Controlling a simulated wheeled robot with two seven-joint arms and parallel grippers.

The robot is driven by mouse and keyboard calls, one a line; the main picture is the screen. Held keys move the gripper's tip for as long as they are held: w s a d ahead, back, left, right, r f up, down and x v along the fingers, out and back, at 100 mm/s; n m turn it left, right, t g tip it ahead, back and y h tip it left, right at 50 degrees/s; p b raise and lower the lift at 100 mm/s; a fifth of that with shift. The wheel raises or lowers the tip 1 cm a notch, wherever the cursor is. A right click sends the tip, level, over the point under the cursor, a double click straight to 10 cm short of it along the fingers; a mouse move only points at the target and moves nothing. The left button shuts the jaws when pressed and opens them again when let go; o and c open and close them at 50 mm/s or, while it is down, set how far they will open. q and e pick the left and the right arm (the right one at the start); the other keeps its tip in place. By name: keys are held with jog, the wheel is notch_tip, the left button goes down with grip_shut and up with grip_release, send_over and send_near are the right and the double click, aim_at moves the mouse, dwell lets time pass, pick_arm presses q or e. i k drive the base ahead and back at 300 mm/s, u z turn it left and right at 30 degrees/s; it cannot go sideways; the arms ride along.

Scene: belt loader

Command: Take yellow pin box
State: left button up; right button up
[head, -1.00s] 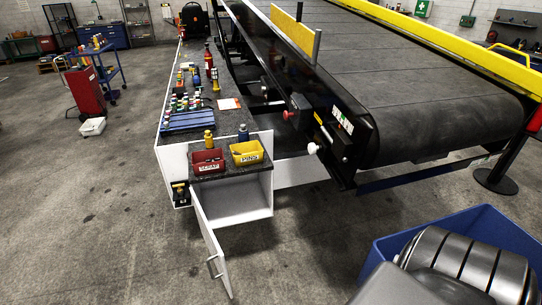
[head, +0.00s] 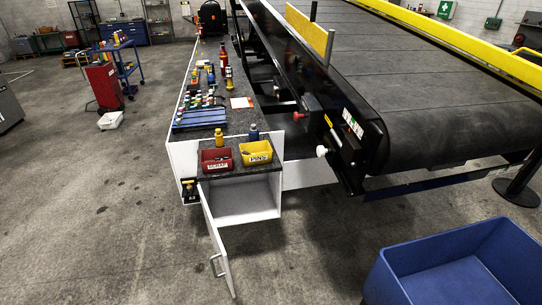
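The yellow pin box (head: 257,153), labelled PINS, sits on the dark top of the white cabinet (head: 249,198), at its front right corner. A red box (head: 216,160) with a white label stands just left of it. A yellow bottle (head: 219,138) and a blue bottle (head: 254,133) stand behind the two boxes. The cabinet's door (head: 214,240) hangs open and its inside looks empty. Neither of my grippers shows in the head view.
The belt conveyor (head: 440,90) fills the right side, with its black frame and knobs beside the cabinet. A blue bin (head: 400,280) stands at the lower right. A blue tray (head: 200,119) and bottles line the counter behind. The floor at front left is clear.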

aim_at(263, 151)
jog(key=i, duration=1)
